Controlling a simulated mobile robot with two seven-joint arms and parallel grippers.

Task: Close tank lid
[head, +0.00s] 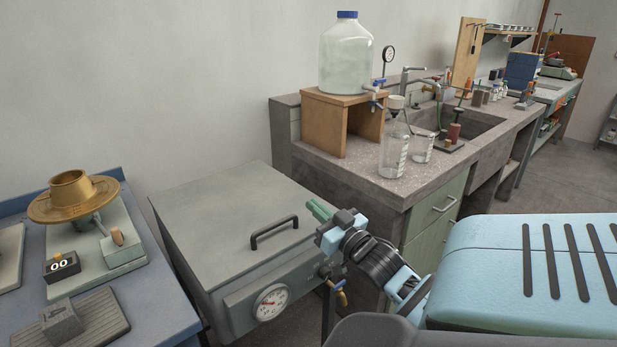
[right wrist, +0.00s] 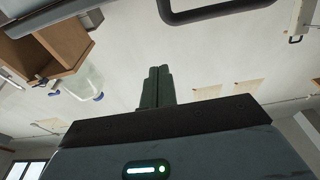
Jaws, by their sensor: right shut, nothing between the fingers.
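The tank (head: 235,310) is a grey box with a round dial on its front. Its flat grey lid (head: 215,205) lies down over the top, with no clear gap visible. A black bar handle (head: 274,233) is fixed near the lid's front edge, and a dark curved bar that looks like it shows in the right wrist view (right wrist: 215,12). My right gripper (head: 318,209) is just right of the handle, beside the lid's right front corner, apart from the handle. Its green fingers (right wrist: 158,72) are shut and empty. My left gripper is not in view.
A blue bench (head: 150,300) with a brass flanged piece (head: 72,195) stands left of the tank. A stone sink bench (head: 350,180) stands close on the right, with a wooden stand (head: 317,125), a large jug (head: 345,60) and glassware. A brass-and-blue valve (head: 339,290) is below my gripper.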

